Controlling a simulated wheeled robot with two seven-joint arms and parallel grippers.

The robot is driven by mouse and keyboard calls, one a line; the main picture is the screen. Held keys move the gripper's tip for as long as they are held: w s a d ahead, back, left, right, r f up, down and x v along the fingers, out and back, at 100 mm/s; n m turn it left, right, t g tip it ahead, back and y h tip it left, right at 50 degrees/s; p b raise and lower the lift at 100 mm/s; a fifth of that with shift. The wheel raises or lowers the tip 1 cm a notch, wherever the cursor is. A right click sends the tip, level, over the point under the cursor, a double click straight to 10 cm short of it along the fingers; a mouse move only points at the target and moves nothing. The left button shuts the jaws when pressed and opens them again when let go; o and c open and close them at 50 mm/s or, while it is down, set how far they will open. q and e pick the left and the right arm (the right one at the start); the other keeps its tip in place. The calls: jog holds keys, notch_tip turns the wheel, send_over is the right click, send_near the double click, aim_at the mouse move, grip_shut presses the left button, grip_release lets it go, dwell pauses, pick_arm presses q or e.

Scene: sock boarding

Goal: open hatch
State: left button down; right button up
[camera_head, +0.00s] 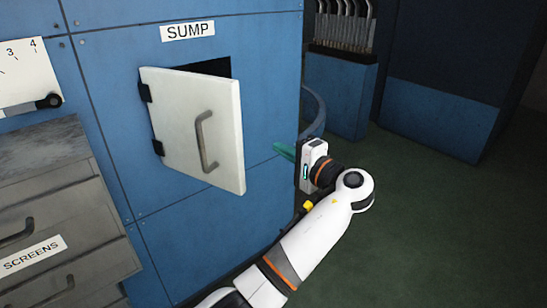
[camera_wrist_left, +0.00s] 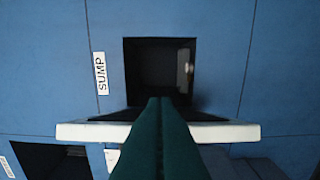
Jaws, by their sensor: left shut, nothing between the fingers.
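The white hatch door (camera_head: 175,115) stands partly open on the blue cabinet, hinged at its left edge, with a grey bar handle (camera_head: 202,143) on its front. A dark gap shows behind its top edge. In the left wrist view the hatch door (camera_wrist_left: 85,131) is nearly edge-on, and the dark square opening (camera_wrist_left: 150,65) shows beyond it. My left gripper (camera_head: 278,147) is to the right of the door, apart from the handle. Its green fingers (camera_wrist_left: 160,102) are shut and empty; they cover the middle of the door edge in the wrist view. My right gripper is not in view.
A SUMP label (camera_head: 187,30) is above the hatch. Grey drawers (camera_head: 60,200) marked SCREENS stand at the left, below a white dial (camera_head: 25,75). A blue bin (camera_head: 340,95) is behind to the right. The dark green floor (camera_head: 430,220) at right is clear.

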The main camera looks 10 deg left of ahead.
pick_arm(q)
jog(key=w+a, duration=0.1)
jog(key=a, duration=0.7)
jog(key=shift+p, duration=0.3)
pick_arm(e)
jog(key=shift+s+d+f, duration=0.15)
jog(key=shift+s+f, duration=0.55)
pick_arm(q)
jog(key=shift+w+f, duration=0.1)
